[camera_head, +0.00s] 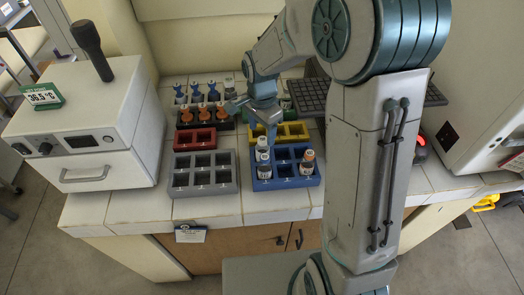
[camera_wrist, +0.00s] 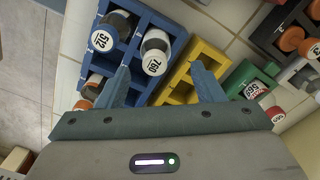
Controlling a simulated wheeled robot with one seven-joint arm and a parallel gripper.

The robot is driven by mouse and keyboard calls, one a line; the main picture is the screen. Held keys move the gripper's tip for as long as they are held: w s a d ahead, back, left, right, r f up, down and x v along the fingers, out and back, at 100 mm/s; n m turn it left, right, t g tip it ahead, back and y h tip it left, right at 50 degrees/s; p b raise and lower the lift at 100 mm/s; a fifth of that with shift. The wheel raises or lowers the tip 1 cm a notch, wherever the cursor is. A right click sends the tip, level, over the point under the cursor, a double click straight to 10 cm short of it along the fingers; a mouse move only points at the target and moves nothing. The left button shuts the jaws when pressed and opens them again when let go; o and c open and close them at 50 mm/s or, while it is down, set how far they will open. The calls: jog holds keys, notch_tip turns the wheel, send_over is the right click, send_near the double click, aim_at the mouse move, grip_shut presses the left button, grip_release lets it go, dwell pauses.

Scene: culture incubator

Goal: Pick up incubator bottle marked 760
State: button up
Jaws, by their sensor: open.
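In the wrist view, a white-capped bottle (camera_wrist: 155,52) with a blurred label that seems to read 760 stands in the blue rack (camera_wrist: 140,20). In the head view it appears to be the back-left bottle (camera_head: 262,144) in that rack (camera_head: 286,181). A bottle marked 512 (camera_wrist: 112,30) is beside it, at the front left (camera_head: 264,168) in the head view. My gripper (camera_wrist: 163,78) is open and empty, its fingers pointing toward the rack on either side of the space near the 760 bottle.
An orange-capped bottle (camera_head: 307,163) stands in the blue rack's front right. A yellow rack (camera_head: 293,131) is behind, with red (camera_head: 195,139) and grey (camera_head: 204,173) racks to the left. The white incubator (camera_head: 85,125) is at the left.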

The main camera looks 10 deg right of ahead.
aim_at(263, 139)
jog(key=shift+s+d+f+p, duration=0.15)
jog(key=shift+f+p, duration=0.25)
jog(key=shift+f, duration=1.05)
jog(key=shift+s+f+p, duration=0.1)
jog(key=shift+f+p, duration=0.3)
jog(key=shift+f, duration=1)
jog(key=c, duration=1.1)
